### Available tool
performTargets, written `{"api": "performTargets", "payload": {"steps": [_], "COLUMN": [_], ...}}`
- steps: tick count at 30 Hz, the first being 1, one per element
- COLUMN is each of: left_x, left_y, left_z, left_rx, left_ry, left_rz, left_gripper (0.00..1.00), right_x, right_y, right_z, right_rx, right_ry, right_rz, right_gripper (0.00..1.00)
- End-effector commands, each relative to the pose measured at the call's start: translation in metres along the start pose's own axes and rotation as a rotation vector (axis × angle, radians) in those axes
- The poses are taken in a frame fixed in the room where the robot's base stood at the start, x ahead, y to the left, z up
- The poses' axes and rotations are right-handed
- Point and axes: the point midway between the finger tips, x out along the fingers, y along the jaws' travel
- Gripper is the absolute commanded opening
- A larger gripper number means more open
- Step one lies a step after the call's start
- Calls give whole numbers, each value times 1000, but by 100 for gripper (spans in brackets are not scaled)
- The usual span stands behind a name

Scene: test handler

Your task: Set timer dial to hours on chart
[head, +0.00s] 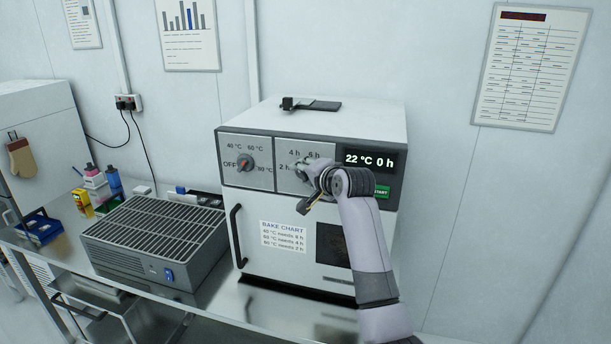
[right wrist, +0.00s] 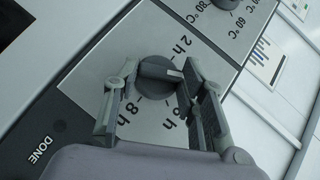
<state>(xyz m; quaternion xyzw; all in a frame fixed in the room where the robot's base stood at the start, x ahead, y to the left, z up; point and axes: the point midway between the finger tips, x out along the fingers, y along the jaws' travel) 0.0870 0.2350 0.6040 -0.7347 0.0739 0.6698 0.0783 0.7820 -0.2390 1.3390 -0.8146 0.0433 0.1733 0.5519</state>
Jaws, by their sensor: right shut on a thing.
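The white oven (head: 345,118) has a temperature dial (head: 244,162) beside OFF and a timer dial mostly hidden by my right gripper (head: 305,172). In the right wrist view, my right gripper (right wrist: 160,72) is shut on the dark round timer dial (right wrist: 154,88), one finger on each side. The dial's raised bar points toward the picture's right; the 2 h and 8 h marks show, others are partly covered. The display (head: 369,160) reads 22 °C 0 h. The bake chart (head: 283,237) on the door lists hours per temperature in small print. My left gripper is out of view.
A green START button (head: 382,191) sits right of my wrist. The door handle (head: 237,236) sticks out at the left. A grey grated unit (head: 157,240) stands left of the oven on the metal bench. A flat dark object (head: 311,105) lies on top of the oven.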

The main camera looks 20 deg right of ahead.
Motion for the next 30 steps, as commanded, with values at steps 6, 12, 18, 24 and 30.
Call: {"api": "performTargets", "payload": {"steps": [6, 12, 18, 24, 30], "left_x": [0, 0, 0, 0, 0], "left_y": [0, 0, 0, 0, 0], "left_z": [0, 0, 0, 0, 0], "left_rx": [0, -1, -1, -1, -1], "left_ry": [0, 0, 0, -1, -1], "left_rz": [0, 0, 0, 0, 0], "left_gripper": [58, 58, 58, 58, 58], "right_x": [1, 1, 1, 1, 0], "right_y": [1, 2, 2, 1, 0], "right_z": [1, 1, 2, 1, 1], "right_rx": [-25, -28, -28, -27, -27], "right_ry": [-3, -4, -4, -3, -2], "right_rz": [28, 31, 31, 29, 27], "right_gripper": [10, 10, 39, 52, 58]}}
